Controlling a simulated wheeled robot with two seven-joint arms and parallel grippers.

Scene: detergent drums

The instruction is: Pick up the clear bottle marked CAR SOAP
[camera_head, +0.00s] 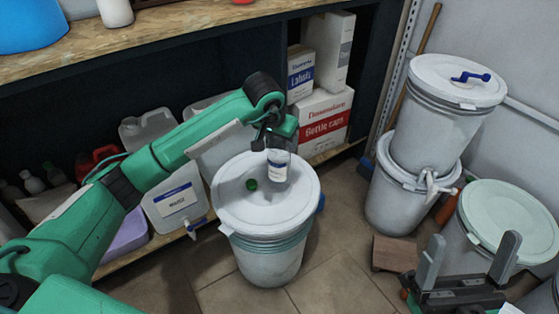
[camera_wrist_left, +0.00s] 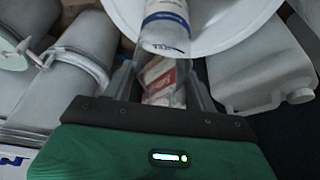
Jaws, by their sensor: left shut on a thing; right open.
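A clear bottle with a white and blue label (camera_head: 278,165) is upright over the lid of the middle white drum (camera_head: 232,205); its label is too small to read. My left gripper (camera_head: 274,143) comes down from above and is shut on the bottle's upper part. In the left wrist view the bottle (camera_wrist_left: 166,30) runs between the two fingers of the left gripper (camera_wrist_left: 163,75). I cannot tell whether its base touches the lid. My right gripper (camera_head: 473,246) is open and empty at the lower right.
A small green cap (camera_head: 251,184) lies on the lid, left of the bottle. Stacked white drums (camera_head: 440,120) and a pale green-lidded drum (camera_head: 507,222) stand at right. A shelf behind holds cartons (camera_head: 325,112) and jugs (camera_head: 172,203). A brown block (camera_head: 394,253) sits on the floor.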

